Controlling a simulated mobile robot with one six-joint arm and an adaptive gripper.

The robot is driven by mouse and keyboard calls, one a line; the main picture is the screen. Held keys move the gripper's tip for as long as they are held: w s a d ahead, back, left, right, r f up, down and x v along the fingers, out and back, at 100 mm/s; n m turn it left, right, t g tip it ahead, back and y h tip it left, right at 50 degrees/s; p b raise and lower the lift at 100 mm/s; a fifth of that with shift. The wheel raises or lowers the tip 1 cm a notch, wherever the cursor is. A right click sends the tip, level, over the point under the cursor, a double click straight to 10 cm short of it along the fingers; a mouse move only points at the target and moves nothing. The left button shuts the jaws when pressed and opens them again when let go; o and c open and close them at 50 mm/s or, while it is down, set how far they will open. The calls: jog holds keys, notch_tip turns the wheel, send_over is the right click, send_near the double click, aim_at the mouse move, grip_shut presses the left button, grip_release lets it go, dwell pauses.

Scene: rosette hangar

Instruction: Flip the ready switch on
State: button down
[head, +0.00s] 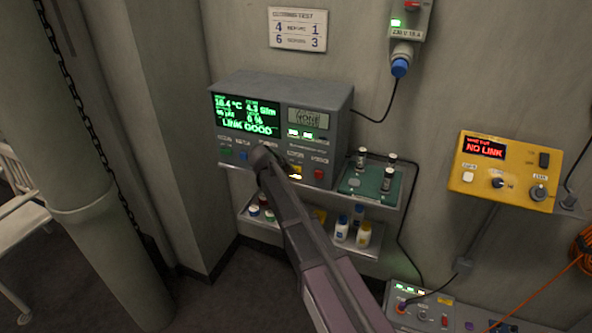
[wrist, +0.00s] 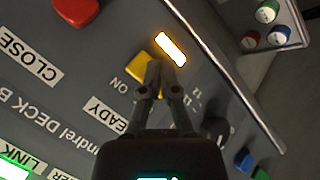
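The grey console (head: 325,98) sits on a wall shelf, with a green screen reading LINK GOOD. In the wrist view, a yellow switch (wrist: 140,69) is on its panel beside the word ON and a partly hidden label ending in "EADY" (wrist: 104,112). An amber lamp (wrist: 171,49) beside the switch is lit. My gripper (wrist: 160,68) has its two fingers together, with the tips over the right side of the yellow switch; I cannot tell whether they touch it. In the head view, my gripper (head: 262,158) is in front of the console's lower panel and hides part of it.
A red button (wrist: 76,10) and a dark knob (wrist: 215,130) are on the same panel. A green tray with vials (head: 369,181) stands right of the console. Bottles (head: 341,229) stand on the lower shelf. A yellow box (head: 504,172) reading NO LINK hangs at right.

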jog(key=shift+w+a, duration=0.2)
jog(key=shift+s+a+f, duration=0.15)
jog(key=shift+a, duration=0.05)
jog(key=shift+s, duration=0.2)
dwell(0.3)
jog(key=s, duration=0.1)
jog(key=s+a, duration=0.1)
jog(key=s, duration=0.1)
jog(key=s+a, duration=0.1)
jog(key=shift+s+a, duration=0.15)
jog(key=shift+s, duration=0.05)
dwell(0.4)
